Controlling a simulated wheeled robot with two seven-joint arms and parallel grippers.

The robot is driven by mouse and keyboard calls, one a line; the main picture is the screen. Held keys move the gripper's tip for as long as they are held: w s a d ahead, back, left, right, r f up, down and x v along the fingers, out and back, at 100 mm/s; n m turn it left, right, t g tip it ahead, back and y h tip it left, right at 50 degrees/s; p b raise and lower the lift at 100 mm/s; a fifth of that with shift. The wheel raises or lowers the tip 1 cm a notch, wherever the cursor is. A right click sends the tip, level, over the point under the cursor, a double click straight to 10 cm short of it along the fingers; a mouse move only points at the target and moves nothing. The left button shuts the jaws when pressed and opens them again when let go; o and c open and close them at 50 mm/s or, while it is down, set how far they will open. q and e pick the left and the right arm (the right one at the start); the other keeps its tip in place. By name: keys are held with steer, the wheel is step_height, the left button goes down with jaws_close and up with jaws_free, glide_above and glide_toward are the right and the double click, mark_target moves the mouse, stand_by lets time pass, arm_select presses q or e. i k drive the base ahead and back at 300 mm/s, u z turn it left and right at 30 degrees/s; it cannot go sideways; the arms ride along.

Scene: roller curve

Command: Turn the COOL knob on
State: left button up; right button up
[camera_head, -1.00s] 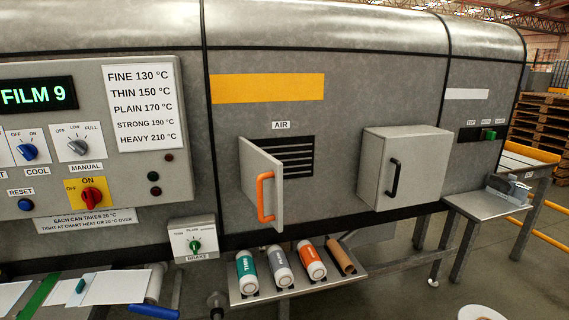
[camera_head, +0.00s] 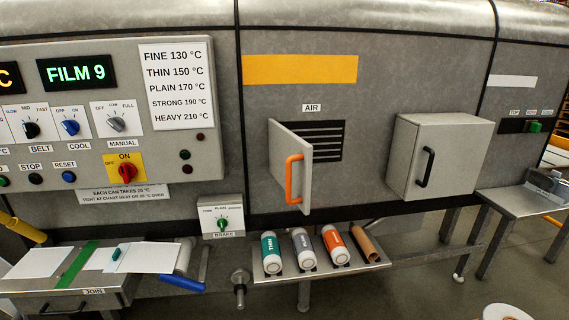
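The COOL knob (camera_head: 70,127) is a blue knob on a white plate marked OFF at the left and ON at the right. It sits on the grey control panel (camera_head: 100,70), above the COOL label (camera_head: 79,146). It is too small for me to read surely which mark its pointer faces. The black BELT knob (camera_head: 31,130) is to its left and the grey MANUAL knob (camera_head: 117,124) to its right. Neither of my grippers is in view, and nothing touches the knob.
A red OFF/ON switch (camera_head: 127,172) and a blue RESET button (camera_head: 68,177) sit below. An air door with an orange handle (camera_head: 293,180) stands open at the right. A table (camera_head: 65,300) and a can shelf (camera_head: 265,275) stick out below. The panel's front is clear.

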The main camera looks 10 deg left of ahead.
mark_target(72, 127)
steer(key=u, duration=1)
steer(key=i, duration=1.05)
steer(key=u, duration=0.25)
